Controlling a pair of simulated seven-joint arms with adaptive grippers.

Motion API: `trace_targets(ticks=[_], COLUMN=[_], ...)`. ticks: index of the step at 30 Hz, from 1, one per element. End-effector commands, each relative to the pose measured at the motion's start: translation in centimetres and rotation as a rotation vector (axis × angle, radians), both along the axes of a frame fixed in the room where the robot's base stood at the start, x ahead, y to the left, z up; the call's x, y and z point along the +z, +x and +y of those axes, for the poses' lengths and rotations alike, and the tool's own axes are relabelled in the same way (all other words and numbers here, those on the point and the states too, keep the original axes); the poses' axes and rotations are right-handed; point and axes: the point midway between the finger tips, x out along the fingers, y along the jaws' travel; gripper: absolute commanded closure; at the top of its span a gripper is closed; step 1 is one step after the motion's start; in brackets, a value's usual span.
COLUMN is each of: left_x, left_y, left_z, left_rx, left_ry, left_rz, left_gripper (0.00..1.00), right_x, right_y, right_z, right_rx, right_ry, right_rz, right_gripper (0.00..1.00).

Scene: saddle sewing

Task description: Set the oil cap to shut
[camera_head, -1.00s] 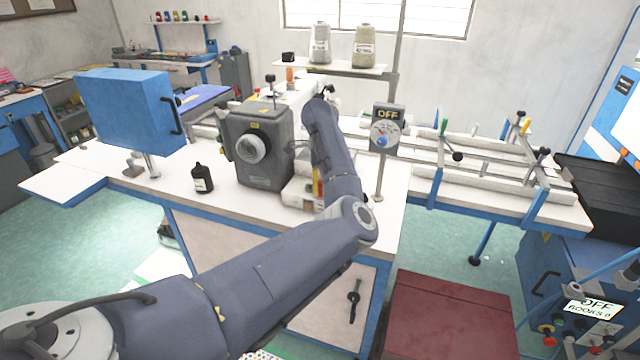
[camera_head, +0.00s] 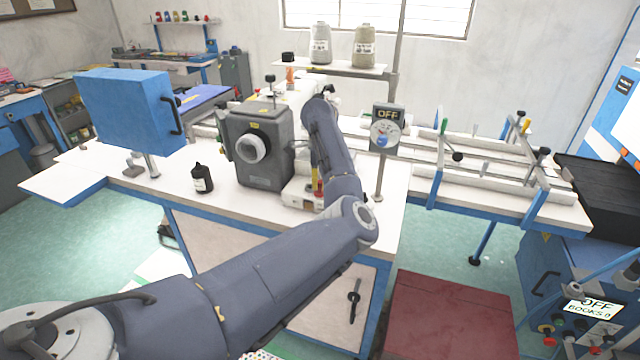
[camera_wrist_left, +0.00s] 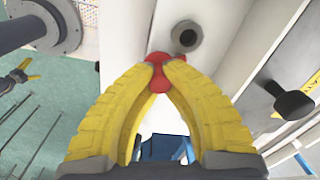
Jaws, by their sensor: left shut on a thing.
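The oil cap appears to be the small red lobed knob (camera_wrist_left: 160,84) in the left wrist view. The yellow fingers of my left gripper (camera_wrist_left: 165,68) are closed around it at their tips. A grey round collar with a dark hole (camera_wrist_left: 187,34) is just beyond the fingertips, on a pale surface. I cannot tell whether the cap touches the collar. In the head view, my left gripper (camera_head: 316,178) points down beside the sewing machine (camera_head: 262,150), partly hidden behind my left forearm. My right gripper is not in view.
A black bottle (camera_head: 202,179) stands on the white table left of the machine. A control box reading OFF (camera_head: 387,128) stands on a post to the right of my forearm. A dark knobbed part (camera_wrist_left: 290,101) is right of the fingers in the wrist view.

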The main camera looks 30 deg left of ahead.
Motion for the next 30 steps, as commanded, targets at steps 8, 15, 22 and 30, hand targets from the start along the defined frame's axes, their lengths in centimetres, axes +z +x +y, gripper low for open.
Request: trace_targets(ticks=[8,15,22,30], left_x=[0.1,0.1,0.1,0.1], left_y=[-0.2,-0.4,-0.6,-0.5], left_z=[0.4,1.0,1.7,2.4], left_rx=[-0.143,-0.364,-0.583,-0.84], left_ry=[0.001,0.0,0.0,0.0], left_rz=[-0.001,-0.002,-0.001,-0.001], left_gripper=[1.0,1.0,1.0,1.0], right_x=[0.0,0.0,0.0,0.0], right_y=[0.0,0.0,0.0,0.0], right_z=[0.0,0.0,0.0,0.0], right_rx=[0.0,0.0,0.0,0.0], right_ry=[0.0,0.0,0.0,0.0], right_rz=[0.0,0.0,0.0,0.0], right_gripper=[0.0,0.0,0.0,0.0])
